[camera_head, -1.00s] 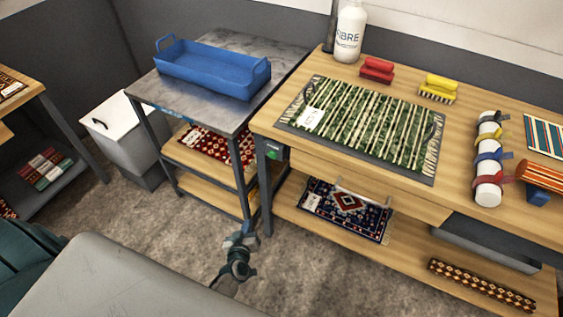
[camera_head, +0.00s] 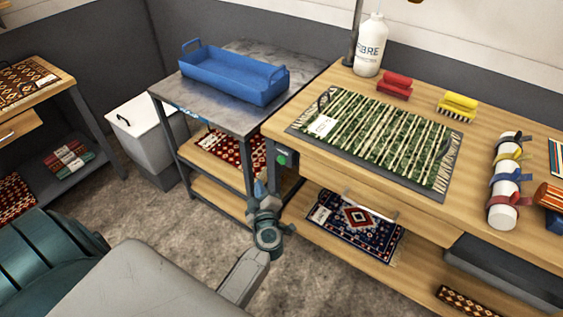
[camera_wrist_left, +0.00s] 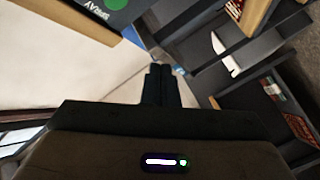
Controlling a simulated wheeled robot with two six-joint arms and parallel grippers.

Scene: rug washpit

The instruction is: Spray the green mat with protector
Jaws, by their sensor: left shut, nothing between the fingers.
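The green mat (camera_head: 395,142) with cream stripes and a white tag lies flat on a dark tray on the wooden bench. A dark box with a green button (camera_head: 284,158) is fixed at the bench's left front leg. In the left wrist view a green disc (camera_wrist_left: 115,3) with the word SPRAY shows at the top edge. My left gripper (camera_head: 261,188) is shut and empty, just below and left of that box, seemingly apart from it. Its closed fingers also show in the left wrist view (camera_wrist_left: 160,72). My right gripper is not in view.
A white bottle (camera_head: 370,50), red brush (camera_head: 394,88) and yellow brush (camera_head: 458,106) stand behind the mat. A metal table (camera_head: 215,112) with a blue tray (camera_head: 232,78) stands left of the bench. A patterned rug (camera_head: 358,230) lies on the lower shelf.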

